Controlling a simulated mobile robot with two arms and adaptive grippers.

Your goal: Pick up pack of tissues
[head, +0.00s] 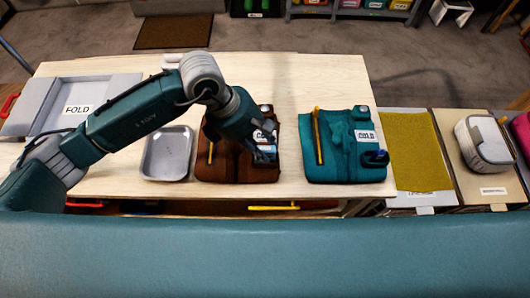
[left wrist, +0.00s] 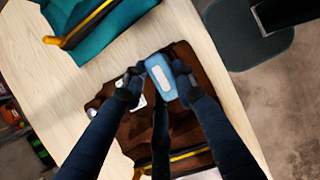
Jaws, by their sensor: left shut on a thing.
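The pack of tissues (left wrist: 162,72) is a light blue pack with a white patch on top, over the folded brown garment (left wrist: 195,60) in the left wrist view. My left gripper (left wrist: 157,86) is shut on the pack, its fingertips on either side of it. In the head view my left gripper (head: 263,150) reaches down over the right part of the brown garment (head: 222,172), largely hiding the pack. Whether the pack is still touching the garment cannot be told. My right gripper is in neither view.
A folded teal garment (head: 340,168) with a yellow-orange stick-like item and small items lies to the right. An empty grey tray (head: 167,156) stands to the left, with a grey folding board (head: 55,112) farther left. The wooden table (head: 300,75) is bare behind the garments.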

